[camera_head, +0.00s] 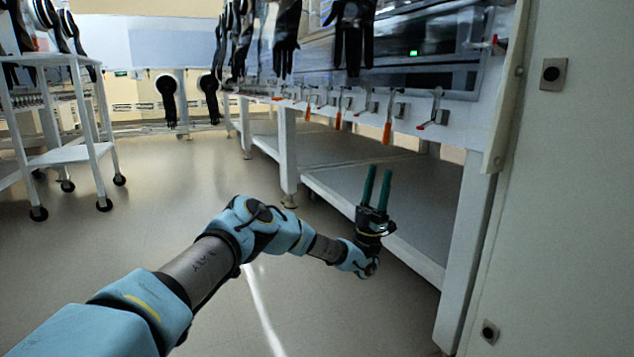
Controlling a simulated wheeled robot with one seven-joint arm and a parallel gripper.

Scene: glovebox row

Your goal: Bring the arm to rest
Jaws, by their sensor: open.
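My gripper (377,188) is at the right of centre in the head view. Its two green fingers point up and stand apart, with nothing between them. My arm (205,265), in light blue covers, reaches from the lower left toward the middle. The gripper shows in front of the lower shelf (420,205) of the glovebox bench. I cannot tell how far it is from the shelf's edge.
Glovebox fronts with hanging black gloves (355,35) and orange-handled clamps (388,130) are above the gripper. A pale panel (560,200) stands at right. A white wheeled cart (90,152) stands at left. The floor (170,210) between is clear.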

